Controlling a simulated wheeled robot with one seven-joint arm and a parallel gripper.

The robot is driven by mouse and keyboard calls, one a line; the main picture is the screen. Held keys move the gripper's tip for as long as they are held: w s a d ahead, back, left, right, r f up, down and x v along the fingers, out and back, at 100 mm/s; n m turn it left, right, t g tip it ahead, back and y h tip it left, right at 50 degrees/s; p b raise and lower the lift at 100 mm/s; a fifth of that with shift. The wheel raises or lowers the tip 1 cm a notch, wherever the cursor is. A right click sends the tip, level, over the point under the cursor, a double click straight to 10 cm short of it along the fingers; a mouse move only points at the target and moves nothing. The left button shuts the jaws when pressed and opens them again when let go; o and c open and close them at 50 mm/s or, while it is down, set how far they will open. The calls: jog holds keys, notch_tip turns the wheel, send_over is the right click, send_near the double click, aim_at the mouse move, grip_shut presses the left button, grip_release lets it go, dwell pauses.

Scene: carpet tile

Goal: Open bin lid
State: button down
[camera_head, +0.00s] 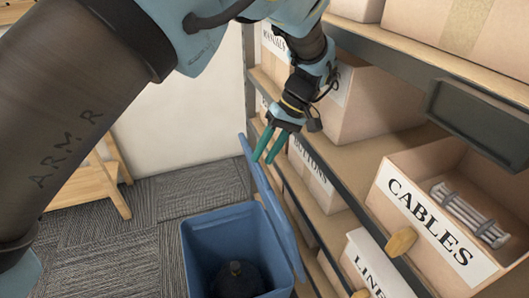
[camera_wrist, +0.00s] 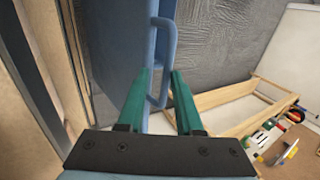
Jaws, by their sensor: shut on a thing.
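The blue bin (camera_head: 196,250) stands on the floor beside the shelves, its top uncovered. Its blue lid (camera_head: 281,222) stands up steeply on the shelf side of the bin. My gripper (camera_head: 263,161) is at the upper end of the lid, with its green fingers pointing down. In the wrist view, the lid (camera_wrist: 106,70) carries a blue loop handle (camera_wrist: 171,52), and my gripper (camera_wrist: 160,76) has its fingers on either side of this handle, shut on it. A dark, knotted bag (camera_head: 237,280) shows inside the bin.
Shelves with labelled boxes, such as the CABLES box (camera_head: 425,222) and the BUTTONS box (camera_head: 312,176), stand close on the right of the lid. A wooden stand (camera_head: 88,188) is at the left. Carpet (camera_head: 165,228) between is clear.

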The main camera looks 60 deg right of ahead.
jog(key=shift+s+a+f, duration=0.1)
jog(key=shift+s+f, duration=0.1)
jog(key=shift+f, duration=0.3)
jog(key=shift+s+f, duration=0.2)
jog(key=shift+f, duration=0.25)
jog(key=c, duration=1)
grip_release()
jog(key=shift+o, duration=0.6)
jog(key=shift+d+f, duration=0.2)
jog(key=shift+d, duration=0.05)
jog(key=shift+w+r, duration=0.15)
jog(key=shift+r, duration=0.15)
jog(key=shift+w+r, duration=0.1)
jog(key=shift+r, duration=0.05)
